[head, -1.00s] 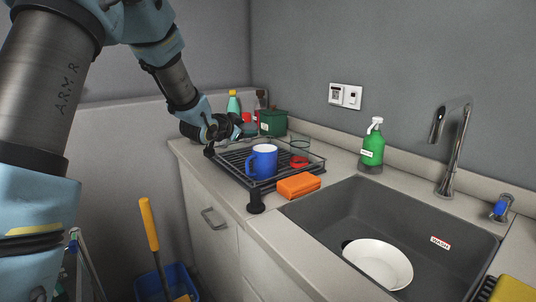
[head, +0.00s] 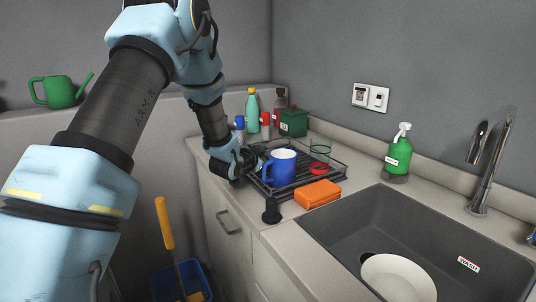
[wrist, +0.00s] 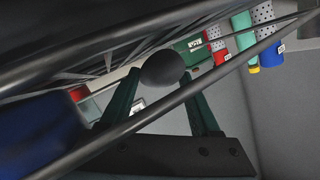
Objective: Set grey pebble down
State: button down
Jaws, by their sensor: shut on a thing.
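The grey pebble (wrist: 163,69) shows in the wrist view as a dark, rounded stone between the fingertips of my gripper (wrist: 163,78). My gripper is shut on it. In the head view, my gripper (head: 245,166) is low at the left side of the black dish rack (head: 322,178), just left of the blue mug (head: 281,168). The pebble is hidden there. Rack bars cross in front of the fingers in the wrist view. I cannot tell whether the pebble touches anything below it.
The blue mug stands close beside my gripper. An orange sponge (head: 318,194) lies at the rack's front. A clear glass (head: 320,153) and a red item (head: 318,169) are in the rack. Bottles (head: 252,110) and a green box (head: 293,122) stand behind. The sink (head: 440,235) is right.

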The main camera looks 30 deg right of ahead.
jog(key=shift+f+b, duration=0.25)
jog(key=shift+b, duration=0.1)
jog(key=shift+c, duration=0.5)
grip_release()
jog(key=shift+r, duration=0.1)
